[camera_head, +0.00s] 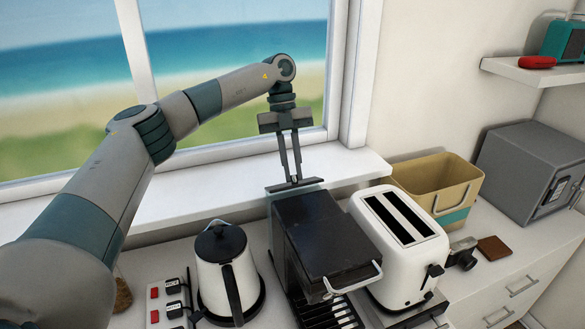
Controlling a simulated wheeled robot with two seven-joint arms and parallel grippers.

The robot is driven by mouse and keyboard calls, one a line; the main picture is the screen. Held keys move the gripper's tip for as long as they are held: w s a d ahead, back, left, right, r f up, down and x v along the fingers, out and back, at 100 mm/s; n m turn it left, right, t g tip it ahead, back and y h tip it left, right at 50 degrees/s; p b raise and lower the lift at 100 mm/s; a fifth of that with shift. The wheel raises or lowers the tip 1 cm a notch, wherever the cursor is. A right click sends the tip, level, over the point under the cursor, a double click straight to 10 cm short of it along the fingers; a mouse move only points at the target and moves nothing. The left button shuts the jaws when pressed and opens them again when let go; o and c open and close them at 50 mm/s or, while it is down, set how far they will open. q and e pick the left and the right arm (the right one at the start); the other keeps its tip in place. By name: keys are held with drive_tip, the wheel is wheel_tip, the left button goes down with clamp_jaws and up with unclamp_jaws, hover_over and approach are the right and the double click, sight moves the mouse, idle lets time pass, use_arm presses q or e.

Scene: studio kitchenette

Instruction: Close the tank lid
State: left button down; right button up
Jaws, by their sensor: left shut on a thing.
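The black coffee machine (325,235) stands on the counter below the window. Its tank lid (310,182) is a thin dark plate at the machine's back end, seen nearly edge-on. A bluish strip of the tank shows just under it. I cannot tell from this angle whether the lid is flush with the tank. My left gripper (294,179) points straight down over the lid, with its narrow fingers shut on it. My right gripper is not in view.
A white kettle (209,275) and a power strip (154,317) stand left of the machine. A white toaster (375,262) is close on its right. A tan basket (407,177) and a grey safe (528,165) are further right. The window sill (180,198) runs behind.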

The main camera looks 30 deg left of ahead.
use_arm(q)
drive_tip(key=shift+s+d+f+t+y+b, duration=0.2)
drive_tip(key=shift+f+t+y+b, duration=0.15)
drive_tip(key=shift+b, duration=0.35)
drive_tip(key=t+y+b, duration=0.1)
drive_tip(key=b, duration=0.2)
drive_tip(key=s+d+t+y+b, duration=0.1)
drive_tip(key=y+b, duration=0.1)
drive_tip(key=b, duration=0.1)
drive_tip(key=shift+d+f, duration=0.15)
drive_tip(key=shift+f, duration=0.25)
drive_tip(key=shift+s+t+b, duration=0.1)
drive_tip(key=shift+t+b, duration=0.25)
drive_tip(key=shift+b, duration=0.05)
drive_tip(key=shift+r+y, duration=0.15)
drive_tip(key=shift+y, duration=0.1)
drive_tip(key=c, duration=1.7)
unclamp_jaws()
drive_tip(key=shift+c, duration=0.2)
drive_tip(key=shift+r, duration=0.1)
